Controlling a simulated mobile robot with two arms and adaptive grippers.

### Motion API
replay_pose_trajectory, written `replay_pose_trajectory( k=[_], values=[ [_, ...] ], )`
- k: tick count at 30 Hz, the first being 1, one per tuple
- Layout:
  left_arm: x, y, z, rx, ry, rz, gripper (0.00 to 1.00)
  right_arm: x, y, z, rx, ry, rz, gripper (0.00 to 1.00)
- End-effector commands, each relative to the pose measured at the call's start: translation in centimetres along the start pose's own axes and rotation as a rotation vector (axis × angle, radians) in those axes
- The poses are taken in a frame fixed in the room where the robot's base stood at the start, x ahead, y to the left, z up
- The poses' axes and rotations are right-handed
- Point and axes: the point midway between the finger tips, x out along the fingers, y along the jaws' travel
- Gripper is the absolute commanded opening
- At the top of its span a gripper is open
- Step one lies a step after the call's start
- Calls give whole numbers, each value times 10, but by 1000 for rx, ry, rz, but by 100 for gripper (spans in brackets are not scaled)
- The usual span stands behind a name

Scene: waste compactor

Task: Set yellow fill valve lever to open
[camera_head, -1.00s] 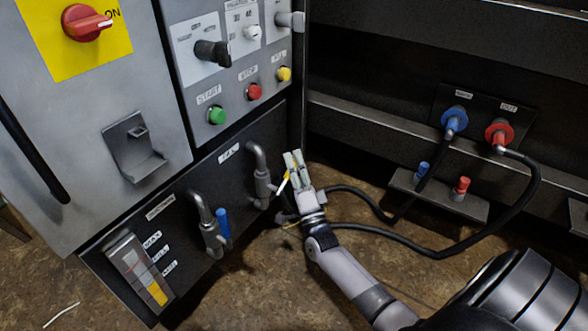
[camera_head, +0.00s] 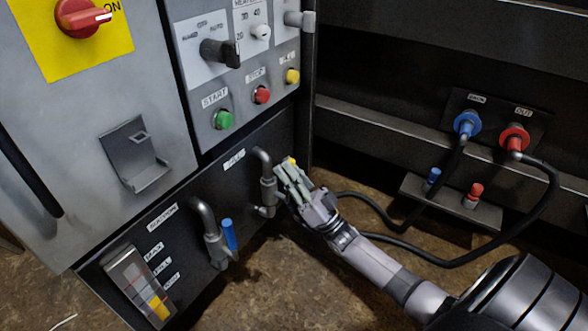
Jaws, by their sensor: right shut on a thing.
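The grey fill valve pipe (camera_head: 266,183) stands at the right end of the black lower panel. Its yellow lever (camera_head: 291,161) is mostly hidden; only a small yellow tip shows at the top of my right gripper's fingers. My right gripper (camera_head: 288,172) reaches in from the lower right and is shut on the yellow lever, just right of the pipe. The lever's exact angle is hard to tell behind the fingers. My left gripper is not in view.
A second valve with a blue lever (camera_head: 229,234) stands to the left, beside the level gauge (camera_head: 141,287). Black hoses (camera_head: 440,262) run behind my right arm to the blue (camera_head: 467,124) and red (camera_head: 515,139) couplings. Buttons and a black switch (camera_head: 220,52) sit above.

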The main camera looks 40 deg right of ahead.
Motion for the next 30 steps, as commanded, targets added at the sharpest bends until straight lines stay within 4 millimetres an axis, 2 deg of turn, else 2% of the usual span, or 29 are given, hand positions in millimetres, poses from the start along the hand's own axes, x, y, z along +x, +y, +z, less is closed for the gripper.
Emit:
replay_pose_trajectory(
  k=[9, 24, 25, 30],
  values=[
    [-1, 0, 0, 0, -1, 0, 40, 1, -10, 3, -73, -23, -78, 0],
    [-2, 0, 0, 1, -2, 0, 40, 1, -12, 4, -82, -26, -88, 0],
    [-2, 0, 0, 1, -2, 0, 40, 1, -12, 4, -82, -26, -88, 16],
    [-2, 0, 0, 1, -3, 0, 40, 1, -11, 3, -83, -26, -87, 27]
  ],
)
